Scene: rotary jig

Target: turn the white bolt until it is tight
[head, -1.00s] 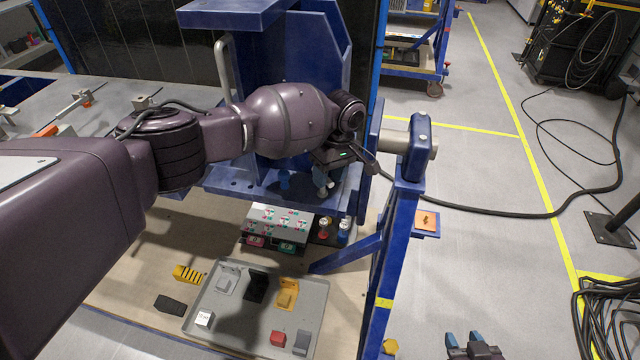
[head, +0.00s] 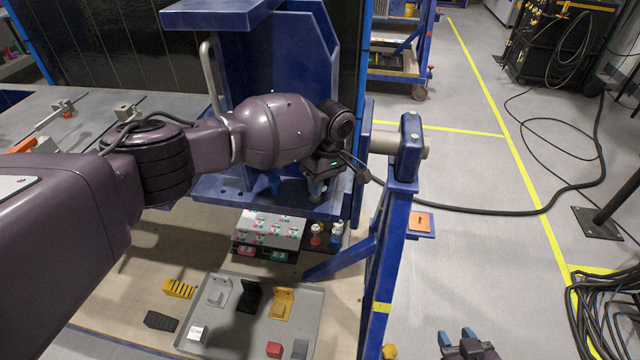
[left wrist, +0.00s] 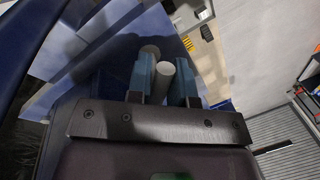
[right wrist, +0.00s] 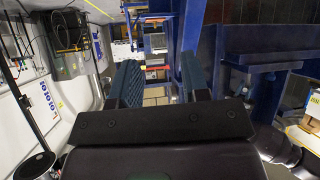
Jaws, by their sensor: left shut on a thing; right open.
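The white bolt (left wrist: 164,84) shows in the left wrist view as a pale round rod with its end between my left fingers. My left gripper (left wrist: 163,72) is shut on it. In the head view my left gripper (head: 316,188) points down at the lower shelf of the blue jig (head: 225,188); the bolt is hidden there by the fingers and wrist. How far the bolt is screwed in cannot be seen. My right gripper (head: 458,338) is open and empty, low over the floor right of the jig's post; its spread fingers also show in the right wrist view (right wrist: 160,82).
A grey tray (head: 232,325) with several small parts lies below the jig. A control box with buttons (head: 270,228) stands behind it. A blue upright post (head: 388,270) stands between my two grippers. The floor to the right is mostly clear, with cables.

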